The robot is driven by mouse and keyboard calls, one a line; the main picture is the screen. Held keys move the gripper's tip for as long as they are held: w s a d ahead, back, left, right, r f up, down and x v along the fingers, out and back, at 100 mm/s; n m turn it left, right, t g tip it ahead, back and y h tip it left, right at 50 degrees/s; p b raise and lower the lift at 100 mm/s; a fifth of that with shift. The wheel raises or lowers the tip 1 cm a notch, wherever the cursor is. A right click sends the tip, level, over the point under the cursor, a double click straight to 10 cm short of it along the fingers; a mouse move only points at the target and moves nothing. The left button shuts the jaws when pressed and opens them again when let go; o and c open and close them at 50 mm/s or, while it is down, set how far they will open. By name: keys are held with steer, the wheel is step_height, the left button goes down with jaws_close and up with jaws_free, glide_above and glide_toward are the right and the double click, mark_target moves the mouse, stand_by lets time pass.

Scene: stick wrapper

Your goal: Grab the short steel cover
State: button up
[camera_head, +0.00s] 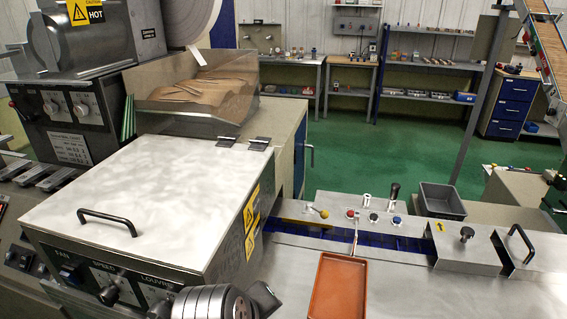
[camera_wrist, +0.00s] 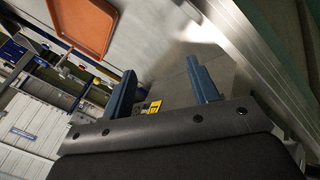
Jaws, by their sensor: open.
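Two small steel covers sit on the long steel bench at the right of the head view. One has a black knob (camera_head: 464,250), and beside it to the right is one with a black arched handle (camera_head: 532,262). I cannot tell for sure which is the short one. A much larger steel lid (camera_head: 150,185) with a black handle lies over the machine at left. In the wrist view my gripper (camera_wrist: 160,70) has its two blue fingers spread wide with nothing between them. Its fingers are not visible in the head view, and neither small cover can be made out in the wrist view.
An orange tray (camera_head: 337,290) lies on the bench front; it also shows in the wrist view (camera_wrist: 84,22). A blue channel (camera_head: 370,239) runs left of the covers. Levers and knobs (camera_head: 374,217) stand behind it, near a grey bin (camera_head: 441,201). Bare bench lies front right.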

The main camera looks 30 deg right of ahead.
steer(key=shift+r, duration=0.1)
steer(key=w+d+r+m+g, duration=0.1)
steer(key=w+d+r+m, duration=0.35)
steer(key=d+r, duration=0.5)
step_height(320, 180, up, 5)
steer(key=m+g+y, duration=0.2)
steer(key=m+g, duration=0.1)
steer(key=m, duration=1.2)
glide_above(469, 230)
steer(key=a, duration=0.5)
steer(key=x, duration=1.1)
steer(key=shift+s+d+f, duration=0.2)
steer(key=shift+f, duration=0.05)
steer(key=shift+w+x, duration=0.1)
steer(key=shift+x, duration=1.25)
steer(key=shift+w+x, duration=0.15)
steer(key=shift+x, duration=1.2)
steer(key=shift+r, duration=0.15)
jaws_close()
